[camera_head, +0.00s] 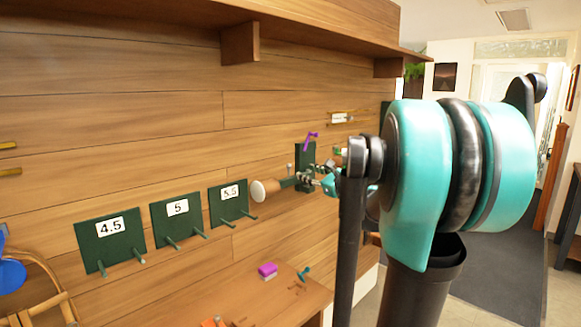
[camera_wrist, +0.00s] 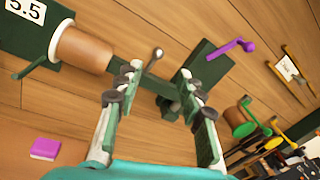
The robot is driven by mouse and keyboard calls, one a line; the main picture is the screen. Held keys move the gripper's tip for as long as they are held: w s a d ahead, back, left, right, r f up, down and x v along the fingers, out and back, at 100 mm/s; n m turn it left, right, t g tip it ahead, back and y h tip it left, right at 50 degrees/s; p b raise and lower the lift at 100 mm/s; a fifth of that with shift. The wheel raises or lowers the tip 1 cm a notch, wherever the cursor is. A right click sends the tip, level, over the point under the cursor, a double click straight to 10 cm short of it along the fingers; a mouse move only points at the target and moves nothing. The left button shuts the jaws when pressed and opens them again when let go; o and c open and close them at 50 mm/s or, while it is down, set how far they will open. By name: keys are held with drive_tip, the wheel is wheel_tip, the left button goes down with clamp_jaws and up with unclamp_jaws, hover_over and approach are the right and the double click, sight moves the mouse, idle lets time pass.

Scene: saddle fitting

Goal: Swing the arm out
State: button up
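A dark green bracket (camera_head: 304,157) with a purple lever (camera_head: 310,140) is on the wood wall. A dark green bar (camera_wrist: 154,86) runs left from the bracket to a brown cylinder with a pale end (camera_head: 264,190). A thin post with a grey ball (camera_wrist: 157,54) rises by the bar. My gripper (camera_wrist: 162,84) is open, with the bar showing between its fingertips; I cannot tell whether they touch it. In the head view my gripper (camera_head: 314,179) is small and partly hidden by my own arm. The cylinder (camera_wrist: 84,48) is left of the fingers in the wrist view.
Green plates marked 4.5 (camera_head: 109,240), 5 (camera_head: 178,221) and 5.5 (camera_head: 230,203) with pegs hang left of the cylinder. A wooden bench (camera_head: 250,298) below holds a purple block (camera_head: 267,269). A shelf (camera_head: 300,25) overhangs. A green spool (camera_wrist: 240,122) is at right.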

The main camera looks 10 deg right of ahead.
sight(290, 166)
drive_tip(key=x, duration=1.2)
drive_tip(key=shift+s, duration=0.1)
drive_tip(key=shift+c, duration=0.3)
clamp_jaws()
